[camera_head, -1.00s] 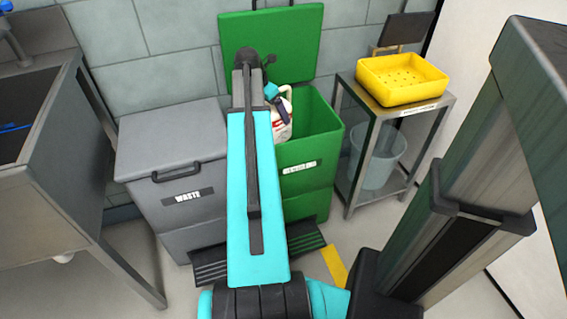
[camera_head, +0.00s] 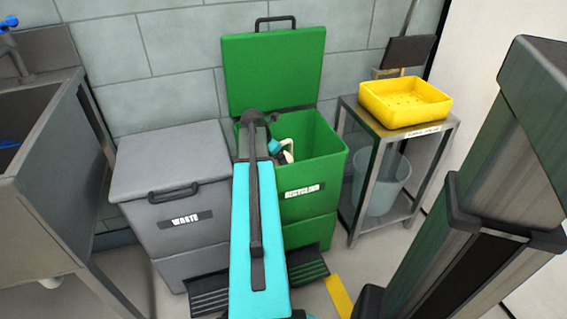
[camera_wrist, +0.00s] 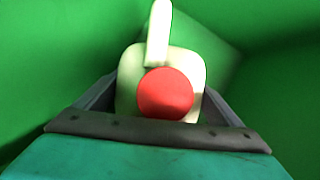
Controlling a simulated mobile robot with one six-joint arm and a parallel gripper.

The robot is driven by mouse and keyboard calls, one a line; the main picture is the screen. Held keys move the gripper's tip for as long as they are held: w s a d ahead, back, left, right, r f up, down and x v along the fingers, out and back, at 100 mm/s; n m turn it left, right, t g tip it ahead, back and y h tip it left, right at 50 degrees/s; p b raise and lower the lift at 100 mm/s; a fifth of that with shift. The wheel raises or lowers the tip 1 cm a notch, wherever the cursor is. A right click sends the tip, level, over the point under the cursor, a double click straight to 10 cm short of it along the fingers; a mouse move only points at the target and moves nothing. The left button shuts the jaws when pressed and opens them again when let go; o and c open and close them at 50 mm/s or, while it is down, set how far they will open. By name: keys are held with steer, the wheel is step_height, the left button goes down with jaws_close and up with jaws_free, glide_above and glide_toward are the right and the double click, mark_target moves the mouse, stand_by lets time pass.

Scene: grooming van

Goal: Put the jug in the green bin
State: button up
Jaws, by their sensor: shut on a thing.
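The green bin (camera_head: 318,207) labelled recycling stands against the wall with its lid (camera_head: 273,70) raised. The jug (camera_head: 288,152) is white and sits partly below the bin's rim, mostly hidden by my arm. In the wrist view the jug (camera_wrist: 128,82) shows a pale body, a handle and a round red cap, with green bin walls around it. My gripper (camera_wrist: 150,122) is shut on the jug inside the bin's opening. In the head view my arm hides most of the gripper.
A grey waste bin (camera_head: 172,165) with a shut lid stands directly left of the green bin. A metal stand (camera_head: 352,215) on the right holds a yellow tray (camera_head: 405,103) above and a translucent bucket (camera_head: 381,183) below. A sink unit (camera_head: 40,190) is at far left.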

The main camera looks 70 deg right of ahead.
stand_by(0.3)
steer(key=d+b, duration=0.1)
steer(key=s+d+f, duration=0.1)
steer(key=s+d+b, duration=0.1)
steer(key=shift+d+f+b, duration=0.15)
steer(key=shift+d+b, duration=0.1)
steer(key=shift+b, duration=0.05)
steer(key=shift+w+f+p, duration=0.1)
steer(key=shift+f+p, duration=0.3)
steer(key=shift+f, duration=0.2)
stand_by(0.4)
steer(key=o, duration=1)
steer(key=shift+r, duration=0.15)
